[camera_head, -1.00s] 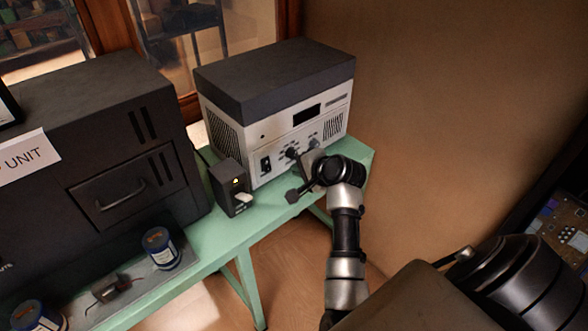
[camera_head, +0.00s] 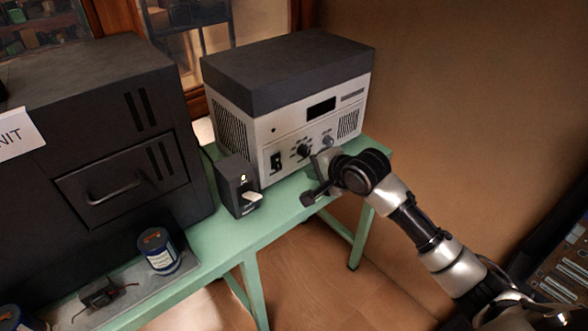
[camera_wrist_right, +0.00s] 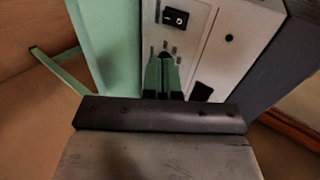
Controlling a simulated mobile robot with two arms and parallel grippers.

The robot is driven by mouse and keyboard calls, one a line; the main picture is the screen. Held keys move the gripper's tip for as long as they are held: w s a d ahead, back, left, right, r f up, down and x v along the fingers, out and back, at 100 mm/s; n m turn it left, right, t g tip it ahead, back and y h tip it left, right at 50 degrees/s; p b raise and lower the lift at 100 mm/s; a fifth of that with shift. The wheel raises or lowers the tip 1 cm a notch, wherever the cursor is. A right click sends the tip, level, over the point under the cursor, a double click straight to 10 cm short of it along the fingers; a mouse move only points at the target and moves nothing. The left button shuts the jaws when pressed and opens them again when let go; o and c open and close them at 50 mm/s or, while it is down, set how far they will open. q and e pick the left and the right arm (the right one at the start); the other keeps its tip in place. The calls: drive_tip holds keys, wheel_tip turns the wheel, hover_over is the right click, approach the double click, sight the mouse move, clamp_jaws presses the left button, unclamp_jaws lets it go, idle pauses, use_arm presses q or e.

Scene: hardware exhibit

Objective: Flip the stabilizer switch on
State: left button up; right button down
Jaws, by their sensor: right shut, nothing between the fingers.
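A pale grey unit with a dark top (camera_head: 285,75) stands on the green table. Its front has a black rocker switch (camera_head: 276,161) at the lower left; this switch also shows at the top of the right wrist view (camera_wrist_right: 175,17). A small black box with a pale lever (camera_head: 238,186) stands just left of the unit. My right gripper (camera_wrist_right: 165,60) is shut and empty, its fingers pointing towards the panel below the rocker switch in the wrist view. In the head view my right gripper (camera_head: 320,178) is right of the switch, by the knobs. My left gripper is out of view.
Knobs (camera_head: 303,151) line the panel beside the rocker switch. A large dark cabinet (camera_head: 80,130) fills the left. A blue-labelled can (camera_head: 158,250) stands in front of it. The green table (camera_head: 235,235) has bare room in front of the small box.

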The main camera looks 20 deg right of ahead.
sight(278, 166)
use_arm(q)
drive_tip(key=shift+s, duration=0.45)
use_arm(e)
drive_tip(key=x, duration=1.2)
drive_tip(key=shift+w+a+r, duration=0.15)
drive_tip(key=shift+w+r, duration=0.05)
drive_tip(key=shift+w, duration=0.1)
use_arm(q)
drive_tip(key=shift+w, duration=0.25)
use_arm(e)
drive_tip(key=shift+x, duration=0.8)
drive_tip(key=shift+w+r, duration=0.1)
drive_tip(key=shift+r, duration=0.05)
drive_tip(key=shift+a+f+t+b, duration=0.15)
drive_tip(key=shift+f+t+b, duration=0.15)
drive_tip(key=shift+f+b, duration=0.05)
drive_tip(key=shift+r, duration=0.3)
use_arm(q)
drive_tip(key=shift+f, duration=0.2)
use_arm(e)
drive_tip(key=shift+w, duration=0.1)
use_arm(q)
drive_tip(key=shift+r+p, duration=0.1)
drive_tip(key=shift+p, duration=0.2)
use_arm(e)
drive_tip(key=shift+r, duration=0.1)
